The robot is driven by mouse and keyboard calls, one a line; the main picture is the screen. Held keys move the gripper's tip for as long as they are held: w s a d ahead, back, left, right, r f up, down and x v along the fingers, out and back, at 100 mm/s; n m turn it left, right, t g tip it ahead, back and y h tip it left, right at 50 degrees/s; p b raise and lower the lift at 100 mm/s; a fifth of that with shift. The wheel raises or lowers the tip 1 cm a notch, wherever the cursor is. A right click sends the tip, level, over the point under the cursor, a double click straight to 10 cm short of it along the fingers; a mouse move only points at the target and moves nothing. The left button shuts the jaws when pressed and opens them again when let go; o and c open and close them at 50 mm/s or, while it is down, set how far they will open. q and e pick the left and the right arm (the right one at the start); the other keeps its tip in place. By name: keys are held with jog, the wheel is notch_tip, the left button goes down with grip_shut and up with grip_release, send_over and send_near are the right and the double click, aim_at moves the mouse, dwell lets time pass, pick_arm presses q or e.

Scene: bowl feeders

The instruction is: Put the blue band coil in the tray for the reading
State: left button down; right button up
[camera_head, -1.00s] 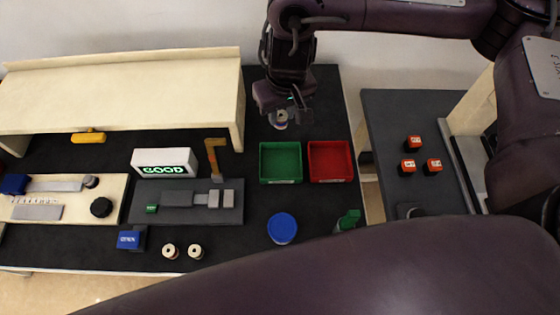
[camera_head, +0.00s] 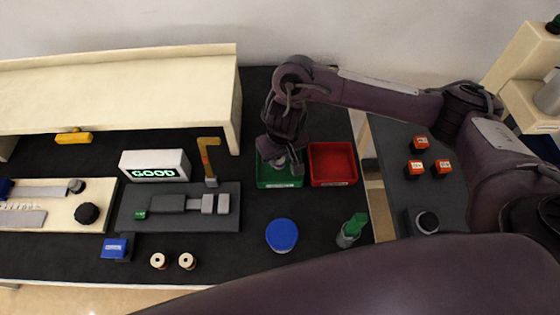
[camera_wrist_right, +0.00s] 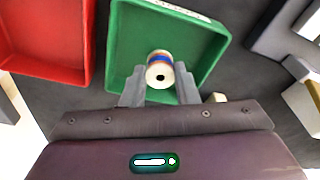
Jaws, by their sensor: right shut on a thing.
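The coil with a blue band (camera_wrist_right: 160,73) is pale with an orange stripe too, and sits between the fingertips of my right gripper (camera_wrist_right: 160,82). In the head view my right gripper (camera_head: 280,162) points down over the green tray (camera_head: 296,181). The coil shows inside the green tray's outline in the wrist view; whether it touches the floor I cannot tell. The red tray (camera_head: 332,183) stands just right of the green one and is empty. The white reading box (camera_head: 155,158) shows GOOD in green. My left gripper is not in view.
Two coils (camera_head: 158,261) (camera_head: 187,261) stand near the front edge. A blue round lid (camera_head: 282,235) and a green-topped bottle (camera_head: 351,230) stand in front of the trays. Several orange-red blocks (camera_head: 415,168) lie on the right side table.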

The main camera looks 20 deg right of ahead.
jog(key=shift+f, duration=0.8)
jog(key=shift+w, duration=0.1)
jog(key=o, duration=1)
jog(key=shift+o, duration=0.2)
notch_tip(320, 180, up, 12)
jog(key=s+p, duration=0.2)
jog(key=p, duration=0.3)
